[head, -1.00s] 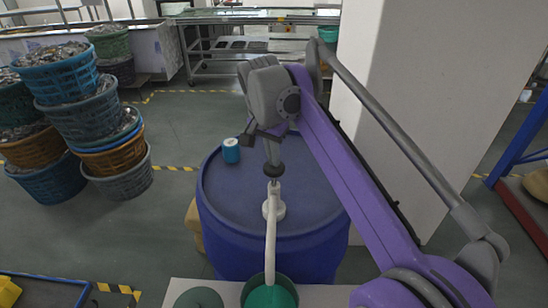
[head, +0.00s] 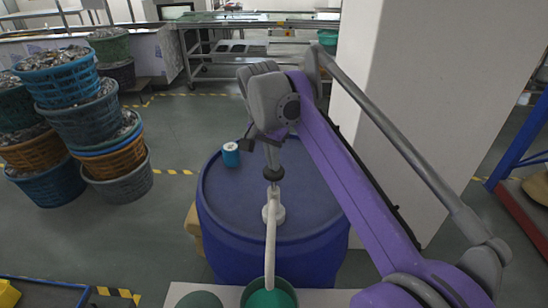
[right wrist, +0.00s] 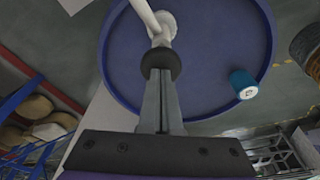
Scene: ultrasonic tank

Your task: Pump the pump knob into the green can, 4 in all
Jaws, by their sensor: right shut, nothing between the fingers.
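The black pump knob (head: 273,174) tops the white pump (head: 274,211) on the blue drum (head: 222,198). The pump's long white spout runs toward the front, its end over the green can (head: 285,290) at the bottom edge. My right gripper (head: 272,162) is shut and points down, its fingertips against the top of the knob, with nothing held. In the right wrist view the knob (right wrist: 161,62) sits right at the closed fingertips (right wrist: 160,82), and the drum top lies behind it. My left gripper is not in view.
A small blue tin with a white top (head: 231,154) stands on the drum's left side. A dark green disc (head: 199,300) lies on the white surface (head: 177,290) left of the can. Stacked baskets (head: 75,115) stand at left; a white pillar (head: 400,110) rises at right.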

